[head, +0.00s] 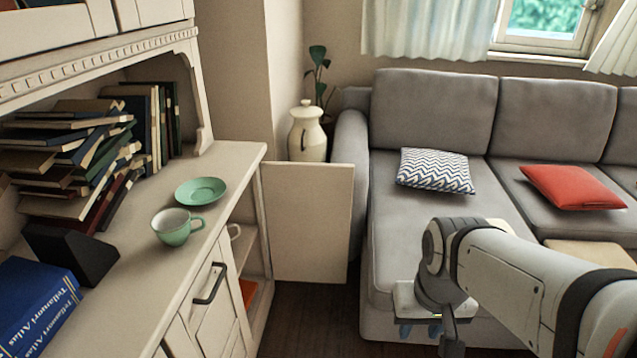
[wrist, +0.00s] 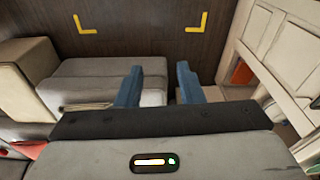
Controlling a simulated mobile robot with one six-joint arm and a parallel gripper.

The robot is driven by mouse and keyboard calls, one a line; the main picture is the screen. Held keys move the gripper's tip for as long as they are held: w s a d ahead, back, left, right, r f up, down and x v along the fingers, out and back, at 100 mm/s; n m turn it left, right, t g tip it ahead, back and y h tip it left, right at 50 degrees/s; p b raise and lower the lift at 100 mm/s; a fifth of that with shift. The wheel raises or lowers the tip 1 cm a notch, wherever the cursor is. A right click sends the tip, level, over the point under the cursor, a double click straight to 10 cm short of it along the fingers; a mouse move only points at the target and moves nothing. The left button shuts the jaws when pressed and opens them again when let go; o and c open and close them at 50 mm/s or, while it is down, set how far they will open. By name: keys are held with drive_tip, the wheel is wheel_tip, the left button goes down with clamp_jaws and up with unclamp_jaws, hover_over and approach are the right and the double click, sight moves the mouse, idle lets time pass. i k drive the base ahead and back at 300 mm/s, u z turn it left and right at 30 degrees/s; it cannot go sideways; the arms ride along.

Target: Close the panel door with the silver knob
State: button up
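The cream panel door (head: 307,222) stands open at the far end of the cabinet (head: 225,170) in the head view, swung out toward the sofa. No silver knob shows on the face I see. The open cabinet compartment is to its left, with a shelf, part of a white cup and an orange item inside. My gripper (head: 420,331) is to the right of and nearer than the door, in front of the sofa, apart from the door. In the wrist view its two blue fingers (wrist: 157,86) are spread with nothing between them.
A green cup (head: 174,228) and saucer (head: 201,191) stand on the cabinet top, near stacked books (head: 75,150). A grey sofa (head: 420,230) is close to the door's right edge. Dark floor (head: 310,310) lies clear between cabinet and sofa.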

sight(308, 206)
drive_tip(key=z, duration=0.4)
drive_tip(key=i, duration=1.15)
drive_tip(key=u, duration=0.3)
